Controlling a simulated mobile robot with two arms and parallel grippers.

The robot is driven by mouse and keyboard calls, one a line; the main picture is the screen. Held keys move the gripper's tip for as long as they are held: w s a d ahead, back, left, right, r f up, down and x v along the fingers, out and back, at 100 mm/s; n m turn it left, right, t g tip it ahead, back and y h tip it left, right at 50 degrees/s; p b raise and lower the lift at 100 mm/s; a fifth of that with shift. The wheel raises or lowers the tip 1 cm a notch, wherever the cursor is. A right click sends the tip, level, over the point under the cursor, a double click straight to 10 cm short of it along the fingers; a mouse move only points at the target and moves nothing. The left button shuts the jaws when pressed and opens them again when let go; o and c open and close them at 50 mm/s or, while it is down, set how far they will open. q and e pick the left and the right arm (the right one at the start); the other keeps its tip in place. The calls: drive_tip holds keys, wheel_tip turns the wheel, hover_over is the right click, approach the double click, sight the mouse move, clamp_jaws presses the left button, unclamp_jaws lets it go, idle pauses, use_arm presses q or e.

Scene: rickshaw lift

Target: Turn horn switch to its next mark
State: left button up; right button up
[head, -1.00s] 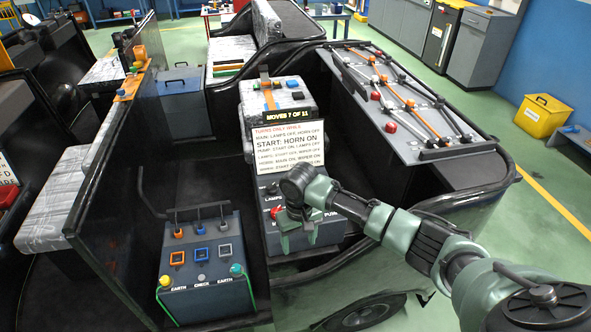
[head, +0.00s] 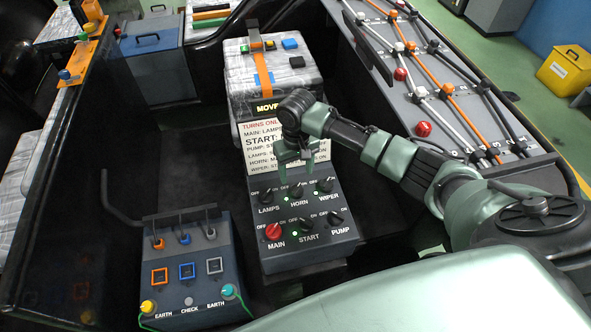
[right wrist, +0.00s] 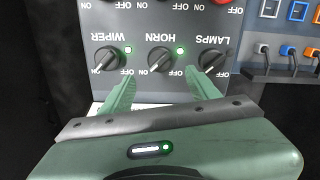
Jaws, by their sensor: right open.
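The horn switch (head: 296,190) is a black knob in the middle of the top row on a dark grey panel (head: 312,258), between the lamps knob (head: 266,195) and the wiper knob (head: 326,185). In the right wrist view the horn switch (right wrist: 160,59) appears upside down, with a lit green lamp beside it. My right gripper (head: 296,170) is open and empty, over the panel's top edge. In the right wrist view its fingertips (right wrist: 161,77) lie to either side of the horn switch's near end, and contact cannot be told. My left gripper is out of view.
Below are the red main knob (head: 273,231), the start knob (head: 305,225) and the pump knob (head: 335,218). My right arm partly covers a white instruction card (head: 258,150). A box with earth sockets (head: 190,295) stands left of the panel.

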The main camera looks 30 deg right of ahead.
sight(296, 187)
drive_tip(key=shift+f, duration=0.3)
wheel_tip(296, 187, down, 7)
drive_tip(key=shift+s, duration=0.15)
drive_tip(key=shift+a, duration=0.1)
clamp_jaws()
